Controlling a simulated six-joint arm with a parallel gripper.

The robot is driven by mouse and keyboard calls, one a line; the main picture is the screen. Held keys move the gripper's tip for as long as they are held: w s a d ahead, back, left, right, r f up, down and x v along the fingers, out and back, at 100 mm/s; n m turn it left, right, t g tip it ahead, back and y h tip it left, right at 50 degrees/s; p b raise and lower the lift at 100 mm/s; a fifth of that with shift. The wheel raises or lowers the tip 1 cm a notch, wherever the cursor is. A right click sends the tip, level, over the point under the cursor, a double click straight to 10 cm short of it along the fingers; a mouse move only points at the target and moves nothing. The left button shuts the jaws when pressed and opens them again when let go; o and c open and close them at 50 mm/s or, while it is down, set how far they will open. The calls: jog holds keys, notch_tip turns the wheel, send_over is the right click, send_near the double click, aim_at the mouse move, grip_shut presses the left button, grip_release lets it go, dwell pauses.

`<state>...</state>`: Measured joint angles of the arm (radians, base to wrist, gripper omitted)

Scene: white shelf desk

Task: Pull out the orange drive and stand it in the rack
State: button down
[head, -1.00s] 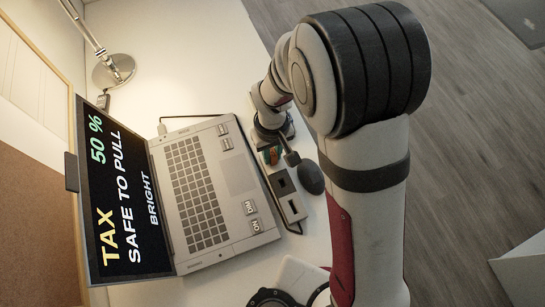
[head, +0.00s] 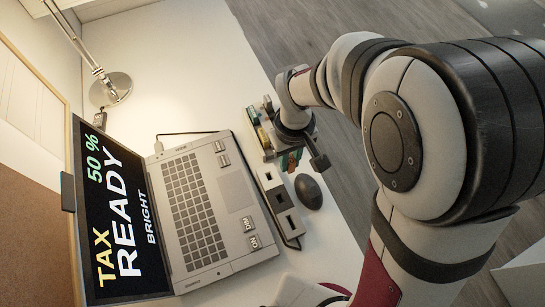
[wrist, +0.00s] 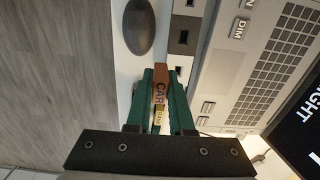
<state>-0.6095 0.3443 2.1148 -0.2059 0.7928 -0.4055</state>
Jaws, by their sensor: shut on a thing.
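The orange drive (wrist: 160,77), lettered CAR, is between the teal fingers of my gripper (wrist: 161,88) in the wrist view. The fingers are shut on it. A small yellow piece with lettering (wrist: 158,117) shows behind it between the fingers; I cannot tell what it belongs to. In the head view my gripper (head: 290,160) is beside the rack (head: 256,138), which holds coloured pieces and is partly hidden by my wrist. The grey hub with dark ports (head: 281,208) lies below the gripper in the picture, apart from it.
The open laptop (head: 205,205) is left of the hub; its screen (head: 115,220) reads TAX, 50 %, READY, BRIGHT. A dark mouse (head: 308,191) lies right of the hub. A lamp base (head: 112,88) stands at upper left. The white desk (head: 195,60) is clear above the laptop.

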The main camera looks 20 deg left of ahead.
jog(key=w+d+r, duration=0.1)
jog(key=d+r, duration=0.6)
jog(key=r, duration=0.2)
jog(key=shift+w, duration=0.15)
dwell(0.4)
jog(key=shift+w+r, duration=0.1)
jog(key=w+a+f, duration=0.3)
jog(key=w+a, duration=0.4)
jog(key=a, duration=0.1)
jog(key=w+a+f, duration=0.4)
jog(key=w+a, duration=0.3)
jog(key=a, duration=0.2)
jog(key=shift+w+a+f, duration=0.2)
jog(key=shift+w+a, duration=0.05)
jog(key=shift+w, duration=0.05)
jog(key=shift+f, duration=2.9)
jog(key=shift+f, duration=1.5)
